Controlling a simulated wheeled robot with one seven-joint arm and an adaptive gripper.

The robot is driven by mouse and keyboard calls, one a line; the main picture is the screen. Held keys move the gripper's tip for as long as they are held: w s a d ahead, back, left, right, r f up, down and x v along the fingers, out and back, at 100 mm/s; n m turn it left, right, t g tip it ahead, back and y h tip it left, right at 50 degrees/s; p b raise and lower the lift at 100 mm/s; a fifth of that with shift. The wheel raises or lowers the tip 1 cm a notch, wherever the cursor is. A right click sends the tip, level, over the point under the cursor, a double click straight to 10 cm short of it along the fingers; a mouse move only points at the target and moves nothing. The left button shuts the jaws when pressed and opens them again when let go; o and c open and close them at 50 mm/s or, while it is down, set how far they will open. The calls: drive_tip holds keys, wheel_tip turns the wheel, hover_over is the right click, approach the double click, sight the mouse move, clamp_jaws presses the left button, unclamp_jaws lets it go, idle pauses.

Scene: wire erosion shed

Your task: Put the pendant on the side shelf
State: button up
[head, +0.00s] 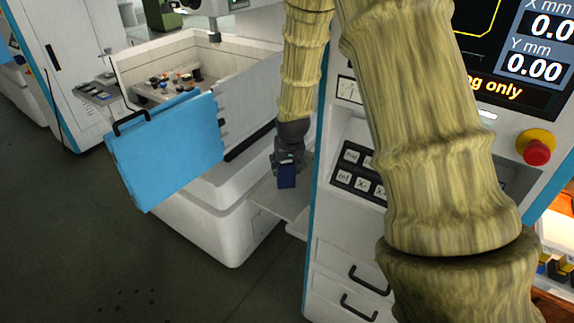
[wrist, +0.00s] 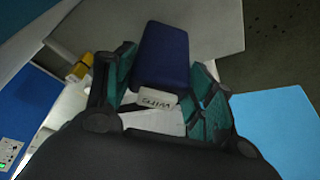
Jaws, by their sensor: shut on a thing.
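The pendant is a dark blue box (head: 287,177) in the head view. It also shows in the wrist view (wrist: 162,58), with a pale printed label at its near end. My gripper (head: 288,160) points down with its fingers shut on the pendant; in the wrist view the fingers (wrist: 160,88) lie on either side of it. The side shelf is a pale grey plate (head: 290,203) on the side of the control cabinet, and it shows in the wrist view (wrist: 222,25) beyond the pendant. The pendant is over the shelf; I cannot tell whether it touches it.
The control cabinet (head: 345,255) with its keys and red stop button (head: 537,152) stands right of the shelf. The machine's white base (head: 215,225) and open blue door panel (head: 165,155) are to the left. A small yellow thing (wrist: 80,68) lies left of my fingers.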

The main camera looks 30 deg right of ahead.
drive_tip(key=shift+f, duration=0.65)
drive_tip(key=shift+f, duration=0.15)
drive_tip(key=o, duration=1.5)
drive_tip(key=shift+r, duration=0.2)
drive_tip(key=shift+b+v, duration=1.6)
drive_tip(key=shift+v, duration=4.35)
